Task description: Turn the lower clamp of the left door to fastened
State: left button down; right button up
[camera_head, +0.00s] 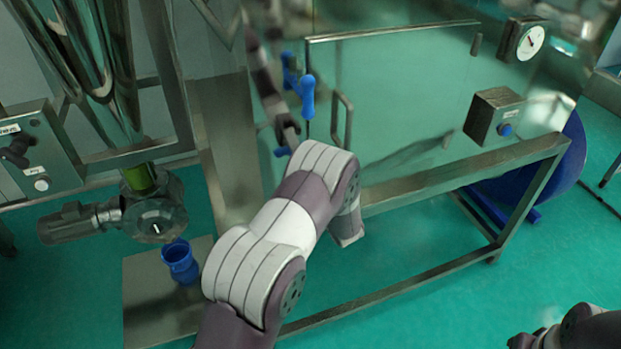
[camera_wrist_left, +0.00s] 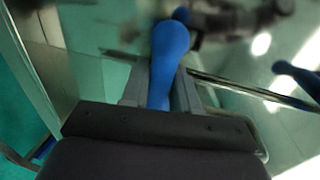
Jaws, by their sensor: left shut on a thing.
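The lower clamp has a blue handle (camera_wrist_left: 168,55) that stands between the two fingers of my left gripper (camera_wrist_left: 160,92) in the left wrist view. The gripper is shut on it, and the rounded far end sticks out beyond the fingers. In the head view my left arm hides the gripper; only a small blue piece of the lower clamp (camera_head: 281,152) shows beside the arm. The upper clamp (camera_head: 307,97), also blue, hangs above it at the door's left edge. At the bottom right corner is part of my right arm, and its gripper's fingers cannot be made out.
The shiny door (camera_head: 400,90) reflects my arm, and a metal handle (camera_head: 347,120) is on it. A gauge (camera_head: 525,40) and a switch box (camera_head: 494,115) are to the right.

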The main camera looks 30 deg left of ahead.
dwell(0.3)
pick_arm(q)
jog(key=c, duration=1)
grip_release()
jog(key=shift+d, duration=0.15)
jog(key=shift+s+d+b, duration=0.25)
jog(key=shift+b, duration=0.05)
jog(key=b+v, duration=0.3)
jog(key=v, duration=0.8)
jog(key=shift+s+d+r, duration=0.2)
jog(key=shift+s+d, duration=0.05)
jog(key=shift+s, duration=0.05)
